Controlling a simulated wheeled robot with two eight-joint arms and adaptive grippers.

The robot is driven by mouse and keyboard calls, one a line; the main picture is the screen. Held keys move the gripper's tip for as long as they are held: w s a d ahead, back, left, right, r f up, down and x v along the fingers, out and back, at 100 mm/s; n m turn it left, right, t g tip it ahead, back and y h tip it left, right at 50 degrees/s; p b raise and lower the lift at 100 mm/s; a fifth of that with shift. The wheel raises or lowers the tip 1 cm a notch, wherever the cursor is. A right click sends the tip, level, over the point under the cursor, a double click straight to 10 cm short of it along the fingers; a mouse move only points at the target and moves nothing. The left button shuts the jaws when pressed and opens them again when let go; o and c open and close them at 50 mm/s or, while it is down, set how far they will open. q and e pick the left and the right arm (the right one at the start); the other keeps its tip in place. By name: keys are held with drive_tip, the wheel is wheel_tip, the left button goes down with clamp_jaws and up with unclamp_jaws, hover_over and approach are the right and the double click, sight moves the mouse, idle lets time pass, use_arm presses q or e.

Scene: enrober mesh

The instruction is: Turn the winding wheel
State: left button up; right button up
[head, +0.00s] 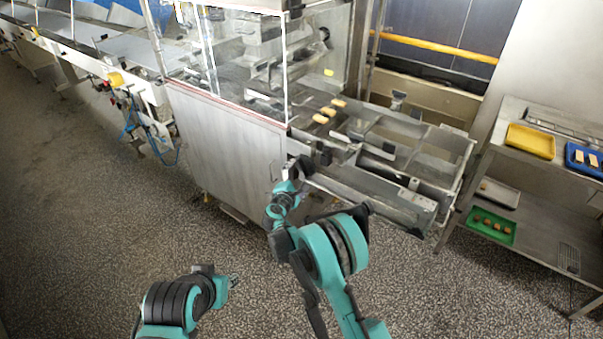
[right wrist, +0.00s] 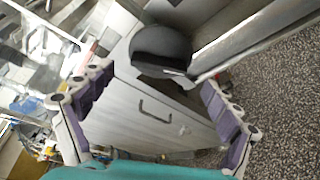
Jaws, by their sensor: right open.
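The winding wheel, a black round disc (right wrist: 160,50), shows in the right wrist view beyond and between my fingertips, on the side of the steel machine. In the head view a small dark part that looks like the wheel (head: 322,156) sits at the machine's near corner, partly hidden. My right gripper (right wrist: 150,105) is open and empty, its purple-padded fingers spread wide. In the head view my right gripper (head: 297,170) is close to that corner; whether it touches is unclear. My left gripper (head: 233,282) is low over the floor, away from the machine; its jaws are too small to read.
The steel machine cabinet (head: 225,140) has a clear guard above it. A frame with rails (head: 400,185) extends right from it. A steel shelf (head: 545,180) with coloured trays stands at the far right. The speckled floor (head: 90,220) is clear at the left.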

sight(302, 170)
drive_tip(key=x, duration=0.4)
drive_tip(key=shift+b, duration=0.4)
drive_tip(key=c, duration=1.2)
drive_tip(key=shift+o, duration=0.2)
